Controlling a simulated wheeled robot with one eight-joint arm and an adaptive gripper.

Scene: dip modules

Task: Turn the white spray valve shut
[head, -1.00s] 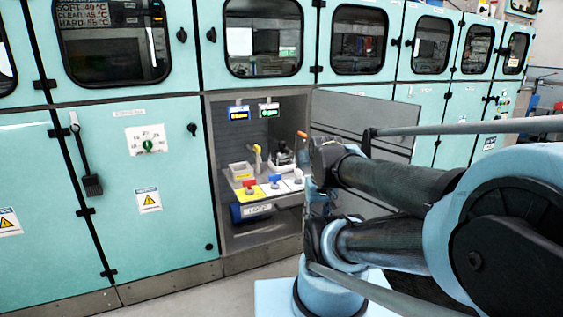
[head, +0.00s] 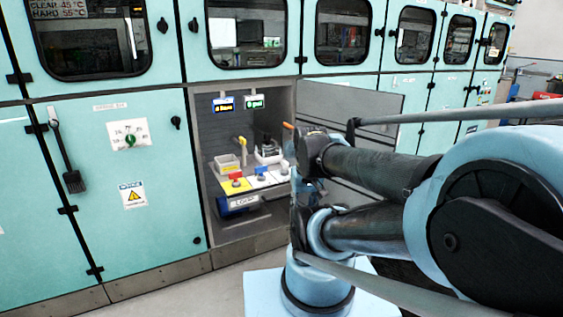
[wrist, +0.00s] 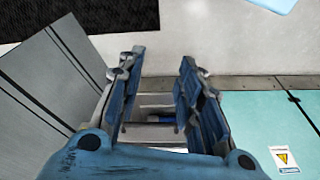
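In the head view, the open bay holds a small panel with coloured valve knobs: a red one (head: 236,174), a blue one (head: 262,170) and, at the right end, a small pale one (head: 284,164) that looks like the white spray valve. It is partly crowded by my arm, and its turn position is too small to tell. My gripper (wrist: 160,98) shows in the wrist view with its two blue fingers apart and nothing held between them. It points down past the bay's front, with the floor above in the picture. In the head view the gripper is not clear behind my arm.
A yellow-handled lever (head: 243,152) and a pale box stand behind the knobs. A blue cylinder (head: 238,204) lies below the panel. A grey open door (head: 350,110) flanks the bay on the right. Closed turquoise cabinets (head: 90,230) stand on the left.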

